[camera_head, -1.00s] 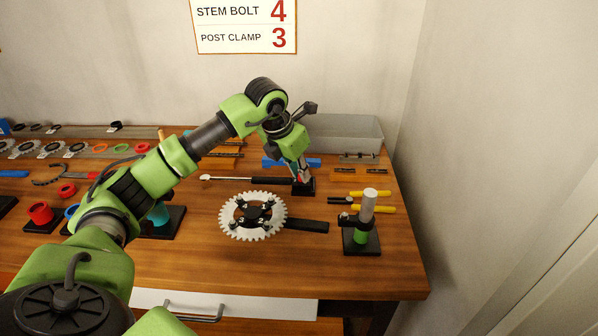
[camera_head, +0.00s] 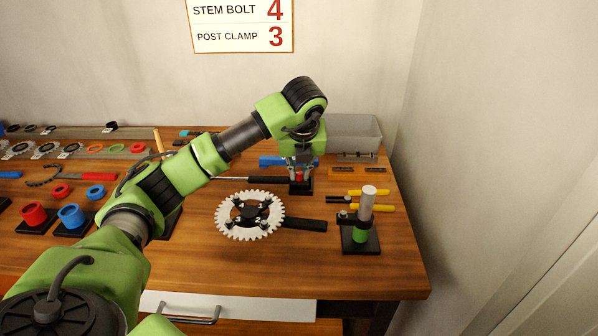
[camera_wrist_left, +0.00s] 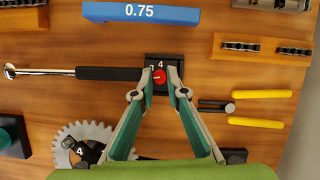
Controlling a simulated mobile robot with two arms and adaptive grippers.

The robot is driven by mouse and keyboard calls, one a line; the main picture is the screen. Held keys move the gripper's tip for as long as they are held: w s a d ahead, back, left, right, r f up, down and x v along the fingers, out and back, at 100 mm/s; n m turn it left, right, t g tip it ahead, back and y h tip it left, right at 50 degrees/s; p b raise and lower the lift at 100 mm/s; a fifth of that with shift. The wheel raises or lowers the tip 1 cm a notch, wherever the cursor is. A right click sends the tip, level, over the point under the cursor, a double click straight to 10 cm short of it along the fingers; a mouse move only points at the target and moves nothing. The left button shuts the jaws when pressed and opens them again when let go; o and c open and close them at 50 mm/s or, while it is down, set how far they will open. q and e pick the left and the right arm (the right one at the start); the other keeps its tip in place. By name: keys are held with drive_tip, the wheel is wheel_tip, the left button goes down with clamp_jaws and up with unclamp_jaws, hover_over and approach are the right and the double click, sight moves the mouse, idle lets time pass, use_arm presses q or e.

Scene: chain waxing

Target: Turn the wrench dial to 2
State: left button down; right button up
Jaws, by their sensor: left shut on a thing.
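The torque wrench (camera_head: 250,180) lies across the back of the table, with its black handle also showing in the left wrist view (camera_wrist_left: 105,73). At the handle's right end is a black dial block (camera_wrist_left: 168,61) with a red knob (camera_wrist_left: 160,77) on top. A "4" shows beside the knob, with a partly covered number to its left. My left gripper (camera_head: 300,166) points down over the block. In the left wrist view its fingertips (camera_wrist_left: 161,78) are closed on either side of the red knob. The fingers hide the other numbers. My right gripper is not in view.
A toothed chainring (camera_head: 224,226) with a numbered hub and black handle lies in front. A post stand (camera_head: 361,240) and yellow-handled pliers (camera_head: 376,208) are at the right. A blue 0.75 bar (camera_wrist_left: 140,12) and a grey bin (camera_head: 354,133) are behind.

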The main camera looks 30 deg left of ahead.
use_arm(q)
drive_tip(key=shift+n, duration=0.4)
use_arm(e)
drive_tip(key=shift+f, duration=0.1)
use_arm(q)
drive_tip(key=c, duration=2)
unclamp_jaws()
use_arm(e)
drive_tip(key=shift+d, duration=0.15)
use_arm(q)
drive_tip(key=v, duration=1.2)
drive_tip(key=shift+w+d, duration=0.1)
